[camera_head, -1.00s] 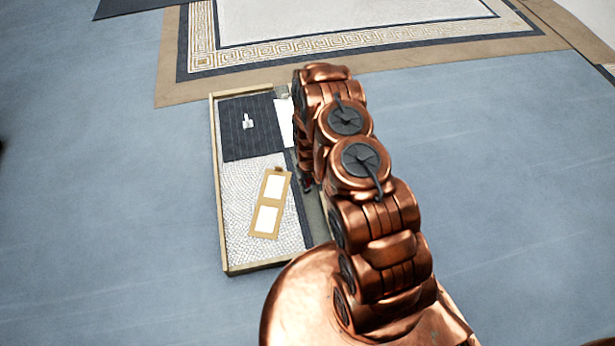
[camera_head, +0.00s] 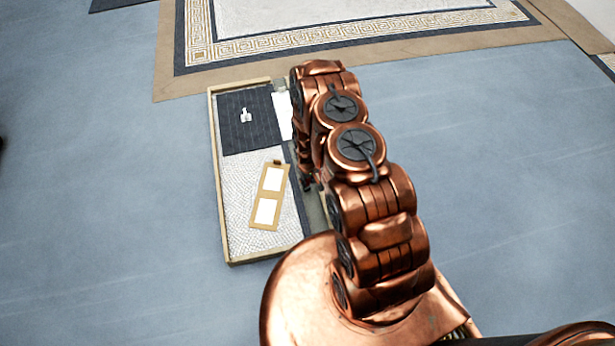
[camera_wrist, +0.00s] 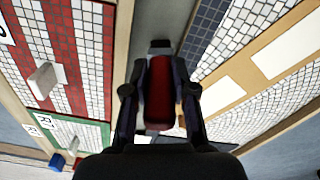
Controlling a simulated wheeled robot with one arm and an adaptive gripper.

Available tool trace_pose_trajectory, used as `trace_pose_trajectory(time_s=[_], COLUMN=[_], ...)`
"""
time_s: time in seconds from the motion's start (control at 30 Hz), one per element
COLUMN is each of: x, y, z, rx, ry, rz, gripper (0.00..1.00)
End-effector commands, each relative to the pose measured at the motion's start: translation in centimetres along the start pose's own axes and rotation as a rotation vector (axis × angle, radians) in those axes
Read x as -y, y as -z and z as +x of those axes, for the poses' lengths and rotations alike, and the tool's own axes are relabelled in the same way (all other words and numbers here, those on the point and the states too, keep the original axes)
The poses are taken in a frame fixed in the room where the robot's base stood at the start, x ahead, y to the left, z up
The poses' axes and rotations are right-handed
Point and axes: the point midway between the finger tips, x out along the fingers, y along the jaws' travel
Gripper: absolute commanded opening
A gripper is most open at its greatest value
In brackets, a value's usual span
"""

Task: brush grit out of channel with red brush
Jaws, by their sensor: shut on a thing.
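In the wrist view my gripper (camera_wrist: 159,80) is shut on the red brush (camera_wrist: 159,100), with a dark finger on either side of it. The brush's far end is a grey block over the channel (camera_wrist: 165,20), a plain grey-brown strip between two mosaic panels. I cannot tell whether the brush touches the channel floor, and I make out no grit.
A red-and-white panel (camera_wrist: 85,50) with a pale upright handle (camera_wrist: 42,80) lies left of the channel. A pale panel (camera_head: 240,180) lies right in the wrist view, bearing a tan two-window frame (camera_head: 269,195). A blue block (camera_wrist: 57,161) sits lower left. Open floor (camera_head: 500,180) surrounds the tray.

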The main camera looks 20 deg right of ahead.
Motion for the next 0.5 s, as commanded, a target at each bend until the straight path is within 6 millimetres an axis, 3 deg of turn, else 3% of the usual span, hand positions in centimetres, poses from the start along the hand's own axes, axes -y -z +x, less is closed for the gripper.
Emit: trace_pose_trajectory(time_s=[0.5], x=[0.36], y=[-1.04], z=[-0.59], rx=[-0.001], ry=[0.000], rz=[-0.001], gripper=[0.00])
